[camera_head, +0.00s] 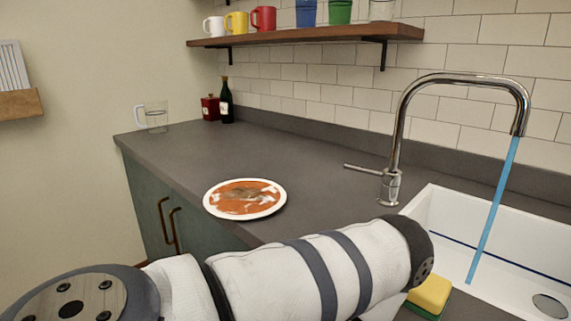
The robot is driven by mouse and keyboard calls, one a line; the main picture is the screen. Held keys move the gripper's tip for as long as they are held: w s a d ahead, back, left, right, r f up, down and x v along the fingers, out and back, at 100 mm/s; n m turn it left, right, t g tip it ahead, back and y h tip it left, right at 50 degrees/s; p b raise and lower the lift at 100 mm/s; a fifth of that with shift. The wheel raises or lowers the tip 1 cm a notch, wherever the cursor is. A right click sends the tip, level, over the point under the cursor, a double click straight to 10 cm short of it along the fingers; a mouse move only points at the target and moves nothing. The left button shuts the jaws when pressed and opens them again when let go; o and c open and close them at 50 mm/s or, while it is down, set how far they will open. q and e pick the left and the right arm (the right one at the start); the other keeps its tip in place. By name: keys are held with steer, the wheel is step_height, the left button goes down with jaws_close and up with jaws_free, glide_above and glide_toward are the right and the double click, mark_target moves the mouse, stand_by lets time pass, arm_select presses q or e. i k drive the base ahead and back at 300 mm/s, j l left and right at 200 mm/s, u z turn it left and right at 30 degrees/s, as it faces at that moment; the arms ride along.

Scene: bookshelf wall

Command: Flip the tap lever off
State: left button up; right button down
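The chrome tap (402,115) stands at the left edge of the sink, its spout arching to the right. A thin tap lever (362,169) sticks out to the left from its base, roughly level. A blue stream of water (493,210) runs from the spout into the white sink (420,209). One of my arms, white with dark bands, crosses the bottom of the view, below and in front of the lever and apart from it in the picture. Neither gripper shows.
A white plate (277,207) with orange-brown food stains lies on the grey counter (310,165). A yellow and green sponge (432,293) sits by the sink's front left, partly behind my arm. A glass jug (155,117), red canister (210,107) and dark bottle (226,101) stand far left.

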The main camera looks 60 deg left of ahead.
mark_target(389, 178)
steer(key=u, duration=1.35)
steer(key=k+j+u, duration=0.15)
steer(key=k, duration=0.05)
